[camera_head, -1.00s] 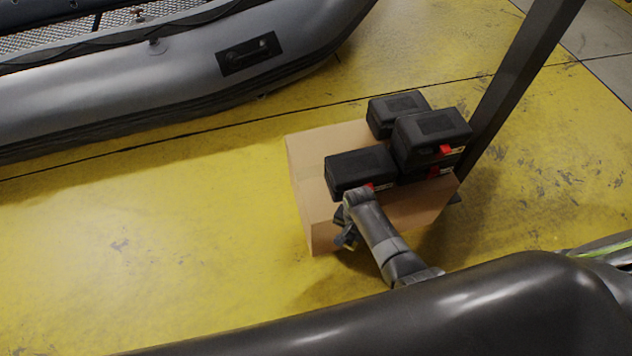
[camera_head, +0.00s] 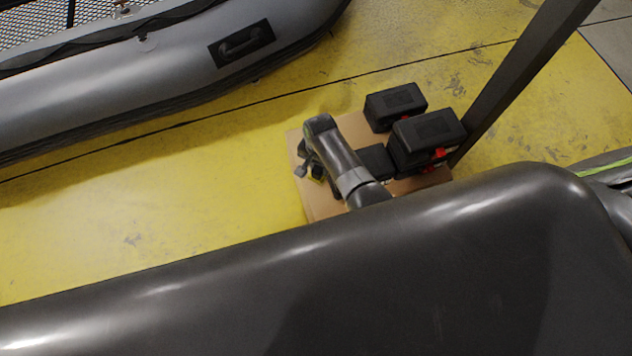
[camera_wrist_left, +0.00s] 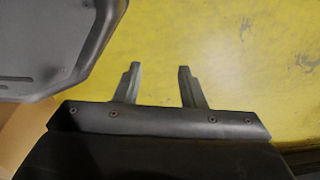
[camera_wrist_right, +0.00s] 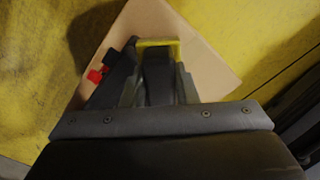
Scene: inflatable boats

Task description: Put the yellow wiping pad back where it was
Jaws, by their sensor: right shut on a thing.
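The wiping pad (camera_wrist_right: 157,43) shows in the right wrist view as a yellow edge with a dark body behind it, held between the fingers of my right gripper (camera_wrist_right: 158,82). A small yellow spot of it shows in the head view (camera_head: 318,173). My right gripper (camera_head: 310,170) is shut on it, over the left part of the cardboard box (camera_head: 322,203). I cannot tell whether the pad touches the box top. My left gripper (camera_wrist_left: 157,85) is open and empty above the yellow floor, and it is outside the head view.
Several black cases with red latches (camera_head: 428,132) stand on the box, right beside my right gripper. A dark post (camera_head: 520,70) rises behind the box's right side. A grey inflatable boat (camera_head: 150,75) lies at the upper left. The yellow floor (camera_head: 130,215) left of the box is clear.

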